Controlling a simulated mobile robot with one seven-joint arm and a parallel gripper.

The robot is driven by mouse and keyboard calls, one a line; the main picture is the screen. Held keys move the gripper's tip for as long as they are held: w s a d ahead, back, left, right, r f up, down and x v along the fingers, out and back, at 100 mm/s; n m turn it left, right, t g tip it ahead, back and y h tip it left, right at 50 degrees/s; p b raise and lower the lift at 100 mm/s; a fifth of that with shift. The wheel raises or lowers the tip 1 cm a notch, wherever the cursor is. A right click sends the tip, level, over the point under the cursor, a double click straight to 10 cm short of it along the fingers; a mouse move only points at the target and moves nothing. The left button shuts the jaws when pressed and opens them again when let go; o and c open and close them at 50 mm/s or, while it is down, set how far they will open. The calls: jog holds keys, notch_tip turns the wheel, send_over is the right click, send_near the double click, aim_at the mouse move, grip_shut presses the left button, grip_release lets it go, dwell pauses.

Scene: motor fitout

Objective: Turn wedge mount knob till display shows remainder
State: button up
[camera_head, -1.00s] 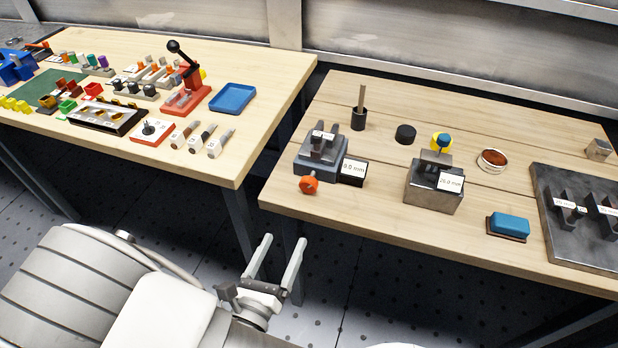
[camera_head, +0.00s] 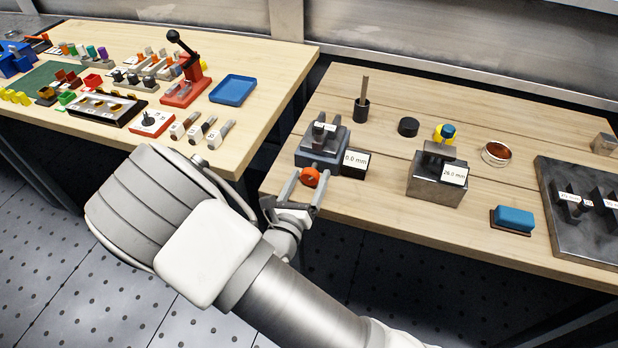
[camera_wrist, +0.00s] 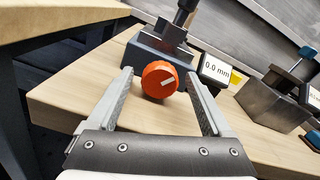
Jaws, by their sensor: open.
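The wedge mount (camera_head: 321,143) is a dark grey block with a stepped top near the front left of the right-hand table. In the wrist view, my gripper's fingertips (camera_wrist: 160,76) flank the knob with gaps on both sides.
A second metal block (camera_head: 436,178) with a 26.0 mm display stands to the right. A blue pad (camera_head: 514,218) and a dark plate (camera_head: 569,175) with labelled parts lie farther right. A black cup with a rod (camera_head: 362,108) stands behind. The table's front edge is close below the knob.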

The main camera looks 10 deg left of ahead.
jog(key=shift+w, duration=0.4)
grip_shut()
dwell(0.4)
jog(key=m+b, duration=0.1)
jog(key=m, duration=0.3)
jog(key=shift+d+f+m, duration=0.1)
jog(key=shift+m, duration=0.2)
jog(key=shift+m+b, duration=1.05)
jog(key=shift+m, duration=0.95)
